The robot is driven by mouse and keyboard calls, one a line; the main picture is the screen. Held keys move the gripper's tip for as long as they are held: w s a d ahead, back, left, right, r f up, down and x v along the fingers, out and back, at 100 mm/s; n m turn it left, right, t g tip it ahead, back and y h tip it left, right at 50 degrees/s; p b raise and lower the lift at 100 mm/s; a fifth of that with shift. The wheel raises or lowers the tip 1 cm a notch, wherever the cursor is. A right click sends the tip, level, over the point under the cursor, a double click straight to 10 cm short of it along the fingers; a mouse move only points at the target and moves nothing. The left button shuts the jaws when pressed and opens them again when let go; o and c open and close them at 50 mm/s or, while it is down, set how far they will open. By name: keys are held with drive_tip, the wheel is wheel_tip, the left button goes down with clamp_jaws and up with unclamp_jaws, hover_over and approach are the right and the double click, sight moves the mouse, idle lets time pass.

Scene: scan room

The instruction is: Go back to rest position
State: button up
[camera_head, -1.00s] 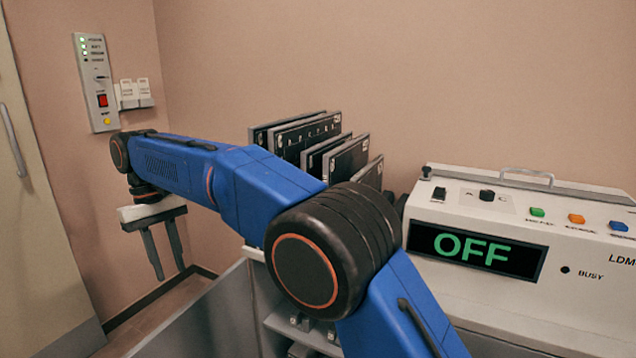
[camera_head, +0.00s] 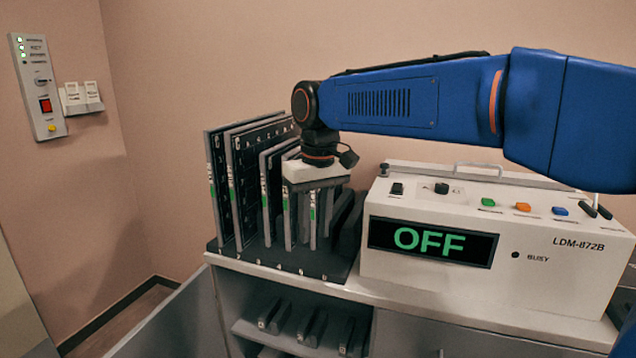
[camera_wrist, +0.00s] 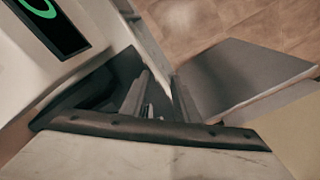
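My gripper (camera_head: 309,236) hangs down from my blue arm, in front of the right part of the cassette rack in the head view. Its two grey fingers are apart and I see nothing held between them. In the wrist view the fingers (camera_wrist: 160,98) also show with a gap, over a dark surface. My arm reaches in from the right at upper height, above the white machine.
The rack (camera_head: 342,262) holds several upright dark plates (camera_head: 262,160) close behind the gripper. The white machine (camera_head: 560,265) with an "OFF" display (camera_head: 432,242) stands to the right. A wall panel (camera_head: 38,85) is at the left. Open shelves (camera_head: 290,342) are below the counter.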

drive_tip(key=s+d+f+m+t, duration=0.1)
drive_tip(key=s+d+f, duration=0.15)
drive_tip(key=d, duration=0.35)
drive_tip(key=s+d+f+m, duration=0.1)
drive_tip(key=s+d, duration=0.3)
drive_tip(key=d, duration=0.3)
drive_tip(key=s+d+f+m+t, duration=0.1)
drive_tip(key=s+d, duration=0.2)
drive_tip(key=d, duration=0.3)
drive_tip(key=s+d+f+m+t, duration=0.2)
drive_tip(key=s+d+f+m, duration=0.1)
drive_tip(key=s+d+f, duration=0.7)
drive_tip(key=s+f, duration=0.1)
drive_tip(key=s, duration=0.2)
drive_tip(key=shift+d+f+h, duration=0.15)
drive_tip(key=shift+d+h, duration=0.15)
drive_tip(key=shift+d, duration=0.05)
drive_tip(key=shift+s, duration=0.1)
